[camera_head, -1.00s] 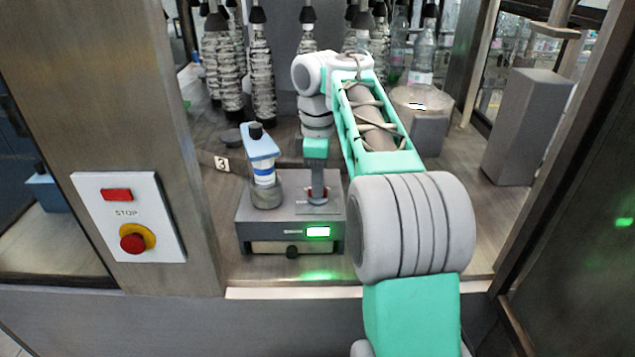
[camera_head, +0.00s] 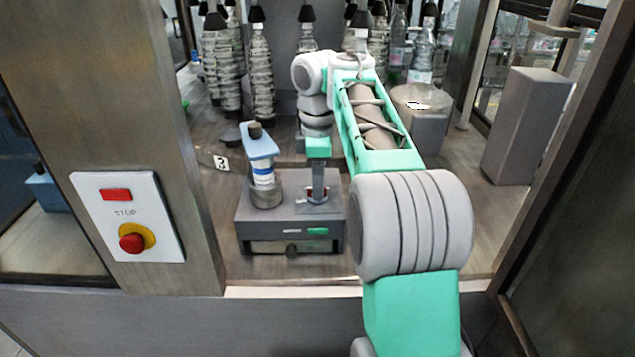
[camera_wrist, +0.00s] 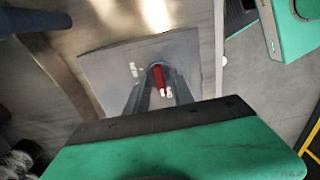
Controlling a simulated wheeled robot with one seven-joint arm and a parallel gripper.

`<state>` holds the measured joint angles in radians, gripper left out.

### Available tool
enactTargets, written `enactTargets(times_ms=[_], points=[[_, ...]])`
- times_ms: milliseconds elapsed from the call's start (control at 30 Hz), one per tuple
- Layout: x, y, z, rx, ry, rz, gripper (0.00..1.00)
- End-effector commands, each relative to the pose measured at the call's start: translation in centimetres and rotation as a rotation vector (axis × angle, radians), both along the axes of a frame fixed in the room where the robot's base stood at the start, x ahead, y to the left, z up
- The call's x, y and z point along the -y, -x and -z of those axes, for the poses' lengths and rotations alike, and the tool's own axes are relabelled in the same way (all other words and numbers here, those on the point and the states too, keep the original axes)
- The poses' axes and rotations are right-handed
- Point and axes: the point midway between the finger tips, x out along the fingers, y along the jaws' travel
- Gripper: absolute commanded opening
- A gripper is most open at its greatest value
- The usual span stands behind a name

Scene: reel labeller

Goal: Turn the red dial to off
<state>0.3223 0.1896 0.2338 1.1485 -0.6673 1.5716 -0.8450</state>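The red dial (camera_wrist: 157,78) sits on a plate (camera_wrist: 105,72) on top of the small grey box (camera_head: 262,221). In the wrist view it shows as a red bar between the two grey fingers of my gripper (camera_wrist: 160,82), with small white marks beside it. In the head view my gripper (camera_head: 318,188) points straight down onto the box's right part, and its fingers hide most of the dial. The fingers appear closed on the dial from both sides.
A blue-and-white device (camera_head: 262,165) stands in a round holder on the box's left part. Hanging wrapped bottles (camera_head: 262,80) and a round-topped stand (camera_head: 422,98) are behind. A STOP panel (camera_head: 128,217) is on the left post.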

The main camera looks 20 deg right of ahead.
Motion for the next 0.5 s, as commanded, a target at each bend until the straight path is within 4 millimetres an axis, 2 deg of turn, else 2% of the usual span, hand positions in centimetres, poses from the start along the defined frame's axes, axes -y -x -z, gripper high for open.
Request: enactTargets(times_ms=[267,367,500], points=[[0.0,0.0,-0.1,0.002,0.000,0.000,0.34],[0.0,0.0,-1.1,0.002,0.000,0.000,0.34],[0.0,0.0,-4.0,0.002,0.000,0.001,0.34]])
